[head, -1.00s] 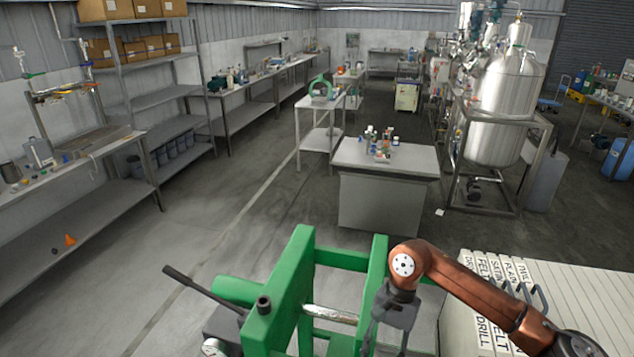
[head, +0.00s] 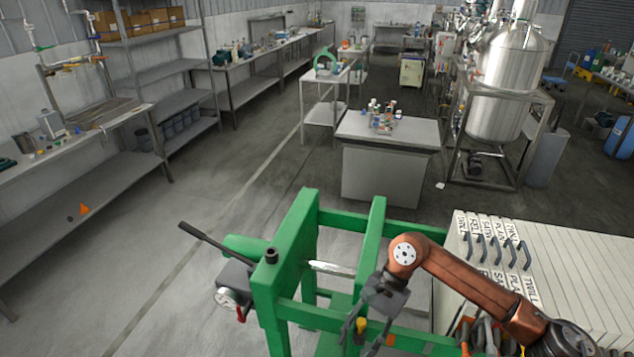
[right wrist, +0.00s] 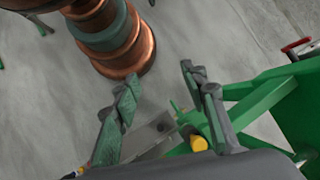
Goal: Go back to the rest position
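My right arm comes in from the lower right in the head view. My right gripper (head: 352,330) hangs down beside the green frame (head: 290,262), which has a black lever and a metal rod. The right wrist view shows the two fingers of the right gripper (right wrist: 158,100) spread apart with nothing between them. Behind them lie a metal bar, a yellow-tipped part (right wrist: 198,144) and green beams. Whether the gripper touches the frame cannot be told. My left gripper does not show in the head view.
A rack of labelled white panels (head: 560,260) stands close on the right. A grey bench (head: 390,170) with small bottles is ahead. A steel tank (head: 500,85) stands at the back right. Shelves and benches line the left wall. The floor (head: 250,170) between is clear.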

